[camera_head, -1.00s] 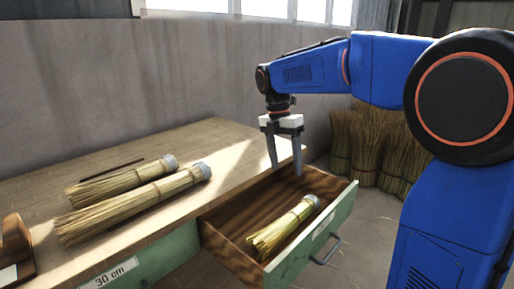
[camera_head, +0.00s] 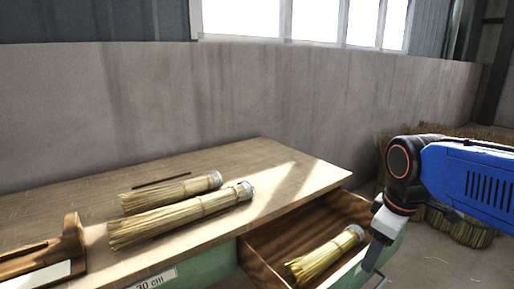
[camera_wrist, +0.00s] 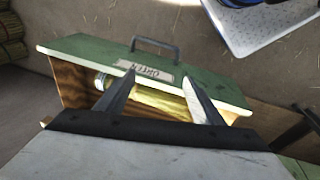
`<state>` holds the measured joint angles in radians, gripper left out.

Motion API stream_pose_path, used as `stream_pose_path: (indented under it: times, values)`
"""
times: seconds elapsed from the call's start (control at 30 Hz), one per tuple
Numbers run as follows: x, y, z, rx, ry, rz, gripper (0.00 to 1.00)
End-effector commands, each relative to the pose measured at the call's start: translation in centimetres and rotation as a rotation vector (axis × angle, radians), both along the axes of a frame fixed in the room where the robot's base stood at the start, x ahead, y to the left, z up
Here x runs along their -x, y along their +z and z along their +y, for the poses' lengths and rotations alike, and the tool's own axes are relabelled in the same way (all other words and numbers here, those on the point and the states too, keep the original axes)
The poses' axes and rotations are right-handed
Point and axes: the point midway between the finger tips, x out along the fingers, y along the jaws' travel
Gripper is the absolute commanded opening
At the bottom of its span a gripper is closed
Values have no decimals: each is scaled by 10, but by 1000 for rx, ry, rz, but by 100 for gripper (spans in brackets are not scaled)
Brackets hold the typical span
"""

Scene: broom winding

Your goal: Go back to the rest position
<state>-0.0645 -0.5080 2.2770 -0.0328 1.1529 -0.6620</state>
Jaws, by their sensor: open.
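My gripper (camera_wrist: 158,100) is open and empty in the wrist view, its two fingers apart. In the head view my gripper (camera_head: 374,256) hangs at the right, by the front of the open drawer. The drawer (camera_head: 268,262) also shows in the wrist view, with its green front (camera_wrist: 85,55), handle and label. One straw bundle (camera_head: 325,256) lies inside the drawer; it shows between and behind my fingers in the wrist view (camera_wrist: 160,103). My blue arm comes in from the right edge.
Two straw bundles (camera_head: 180,216) (camera_head: 172,192) and a thin dark stick (camera_head: 160,181) lie on the wooden table (camera_head: 285,180). A wooden fixture (camera_head: 40,258) stands at the left. More straw (camera_head: 465,228) stands behind my arm. A grey perforated plate (camera_wrist: 265,22) shows in the wrist view.

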Motion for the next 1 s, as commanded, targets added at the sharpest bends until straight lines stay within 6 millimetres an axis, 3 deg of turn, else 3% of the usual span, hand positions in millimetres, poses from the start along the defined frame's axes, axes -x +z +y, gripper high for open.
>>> stream_pose_path:
  times: [0.2, 0.43, 1.0]
  values:
    - [46, -29, -7, -108, -347, -101, 62]
    - [75, -55, -11, -211, -615, -171, 62]
    - [82, -63, -12, -244, -695, -190, 62]
